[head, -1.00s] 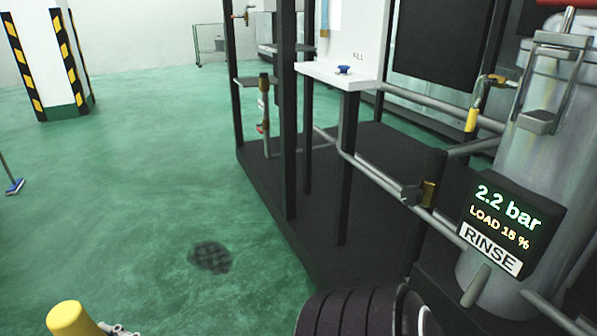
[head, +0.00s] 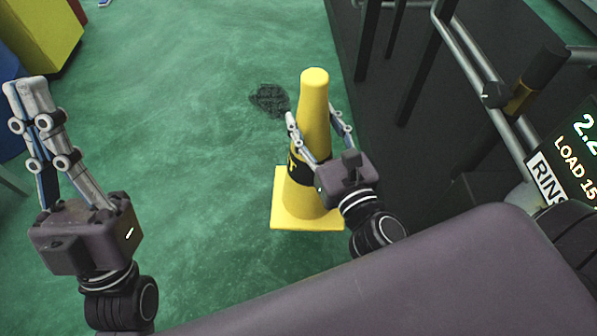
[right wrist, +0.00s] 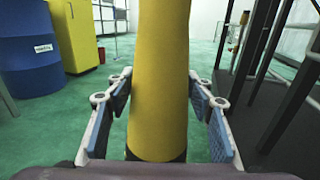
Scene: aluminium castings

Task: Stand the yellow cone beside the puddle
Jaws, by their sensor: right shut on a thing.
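The yellow cone (head: 314,100) has a square base and a black band with lettering. It stands upright in the middle of the head view. My right gripper (head: 318,128) is shut on its body from the near side; the cone also fills the middle of the right wrist view (right wrist: 160,75), between both fingers. I cannot tell whether its base touches the floor. The puddle (head: 268,99), a small dark patch on the green floor, lies beyond and left of the cone, apart from its base. My left gripper (head: 28,90) is raised at the left, empty, its fingertips together.
A dark skid with black posts and grey pipes (head: 470,70) runs along the right, close to the cone. A yellow cabinet (head: 40,35) stands at the upper left, and a blue drum (right wrist: 30,52) shows in the right wrist view. The floor left of the cone is clear.

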